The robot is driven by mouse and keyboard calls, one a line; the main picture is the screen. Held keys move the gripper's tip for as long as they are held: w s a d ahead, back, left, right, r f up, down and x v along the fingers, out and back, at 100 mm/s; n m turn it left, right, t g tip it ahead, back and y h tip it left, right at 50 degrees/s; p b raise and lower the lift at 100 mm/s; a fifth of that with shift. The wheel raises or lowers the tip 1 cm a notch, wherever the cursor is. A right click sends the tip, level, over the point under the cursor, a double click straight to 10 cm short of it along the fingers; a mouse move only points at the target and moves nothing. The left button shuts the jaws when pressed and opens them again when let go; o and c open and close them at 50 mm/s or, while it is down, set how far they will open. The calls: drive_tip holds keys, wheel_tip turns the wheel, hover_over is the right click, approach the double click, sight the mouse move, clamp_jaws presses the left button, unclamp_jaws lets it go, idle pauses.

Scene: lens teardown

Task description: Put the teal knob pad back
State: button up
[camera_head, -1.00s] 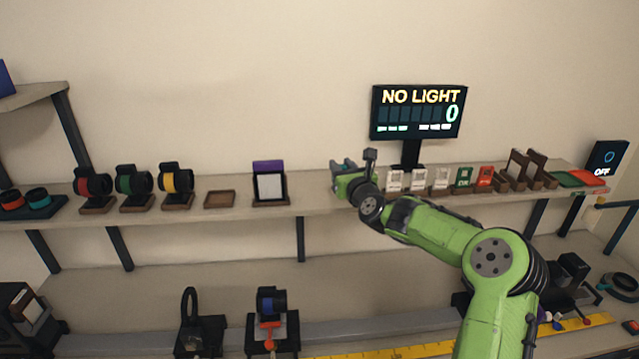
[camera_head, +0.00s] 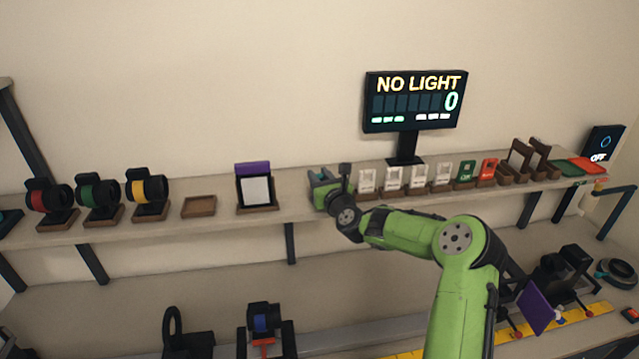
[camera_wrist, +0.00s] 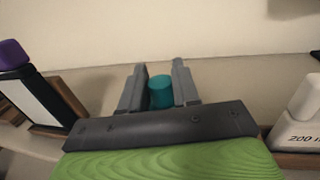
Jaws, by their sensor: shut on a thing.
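My gripper (camera_head: 320,176) is at the shelf (camera_head: 228,224), between the purple-topped framed panel and the row of white cards. In the wrist view my gripper (camera_wrist: 158,68) points toward the wall, with its two grey fingers shut on a teal round knob (camera_wrist: 160,92). Only the knob shows clearly; whether a pad is under it is hidden. A little teal also shows at the fingers in the head view. At the far left edge of the head view, a dark tray (camera_head: 8,227) with a teal piece (camera_head: 10,215) is cut off.
Red, green and yellow ringed lenses (camera_head: 148,190) stand on the shelf. An empty brown tray (camera_head: 199,206) sits beside the framed panel (camera_head: 257,191). White cards (camera_head: 392,179) stand close to the right of my gripper. A screen (camera_head: 415,100) reads NO LIGHT, 0.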

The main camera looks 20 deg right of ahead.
drive_tip(key=shift+f, duration=0.65)
drive_tip(key=shift+s+f, duration=0.1)
drive_tip(key=o, duration=1)
drive_tip(key=shift+o, duration=0.2)
